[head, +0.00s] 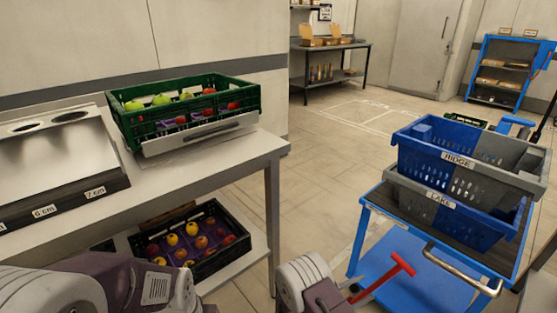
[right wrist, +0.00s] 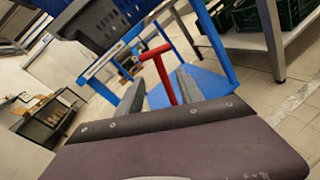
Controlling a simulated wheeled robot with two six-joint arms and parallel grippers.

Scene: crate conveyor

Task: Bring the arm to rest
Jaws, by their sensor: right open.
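My right gripper (head: 358,288) is low at the bottom of the head view, left of the blue cart. In the right wrist view its two grey fingers (right wrist: 160,82) stand apart. A red T-shaped handle (head: 401,264) shows just past the fingers; it also shows in the right wrist view (right wrist: 160,58), lined up between them. I cannot tell whether the fingers touch it. Purple and white links of my left arm fill the lower left of the head view; its fingers are out of view.
The blue cart (head: 376,208) carries a blue and grey crate labelled RIDGE (head: 430,151) above one labelled LAKE (head: 425,191). A green crate of fruit (head: 140,128) stands on the table (head: 245,150) at left, a black fruit crate (head: 205,262) below. Open floor lies between.

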